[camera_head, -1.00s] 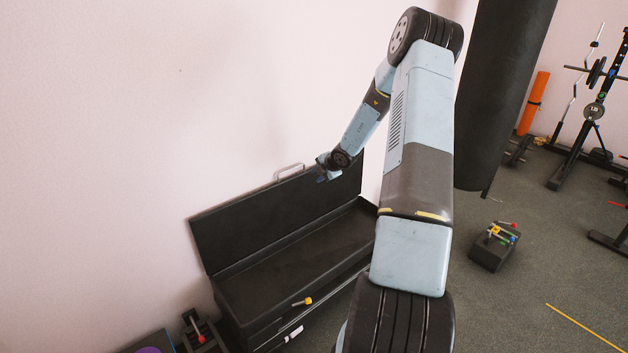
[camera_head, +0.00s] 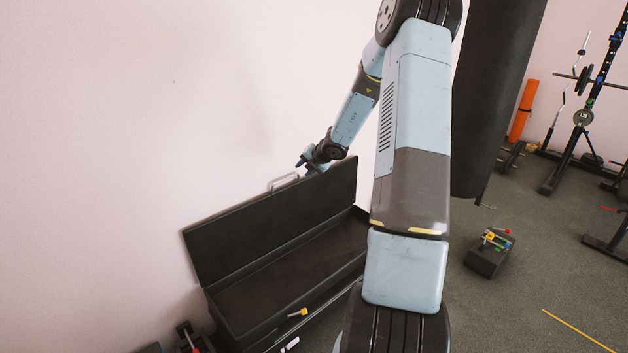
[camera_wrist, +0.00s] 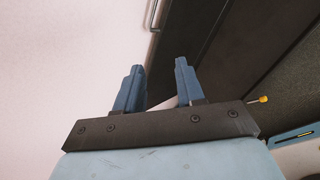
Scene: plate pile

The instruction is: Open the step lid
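The step is a long black box (camera_head: 234,318) against the wall. Its black lid (camera_head: 265,229) stands raised and leans back, showing the dark inside. A grey metal handle (camera_head: 284,180) sits on the lid's top edge, and part of it also shows at the top of the wrist view (camera_wrist: 154,16). My gripper (camera_head: 304,161) is above the lid's upper edge, just right of the handle. In the wrist view its two blue fingers (camera_wrist: 158,84) are apart with nothing between them. The lid (camera_wrist: 190,40) lies beyond the fingers; I see no contact.
A yellow-tipped peg (camera_head: 299,313) is on the box's front. A dark block with coloured parts (camera_head: 489,253) stands on the floor at right. A black punching bag (camera_head: 492,100) hangs behind my arm. Weight equipment (camera_head: 583,118) stands at far right. The pink wall is close behind the lid.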

